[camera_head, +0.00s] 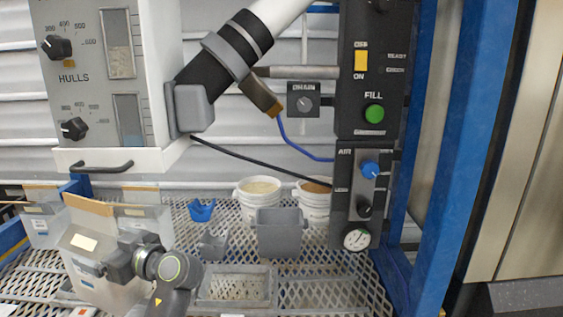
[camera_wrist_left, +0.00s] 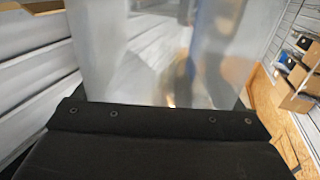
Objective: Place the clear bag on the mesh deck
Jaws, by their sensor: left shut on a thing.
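A clear bag (camera_head: 105,290) with a tan top edge and a pale label stands at the lower left in the head view. My left gripper (camera_head: 108,266) is shut on it, at its front side. In the left wrist view the clear bag (camera_wrist_left: 150,50) fills the space beyond the dark gripper body, and the fingertips are hidden. The mesh deck (camera_head: 345,288) spreads across the bottom of the head view. I cannot tell whether the bag's base touches the mesh, as its lower part is partly hidden. My right gripper is not in view.
More translucent bags (camera_head: 43,228) stand behind and left. A grey tray (camera_head: 237,302), a grey bin (camera_head: 279,233), a blue scoop (camera_head: 202,210) and two white buckets (camera_head: 258,202) are on the mesh. A blue post (camera_head: 452,150) bounds the right. Mesh right of the tray is clear.

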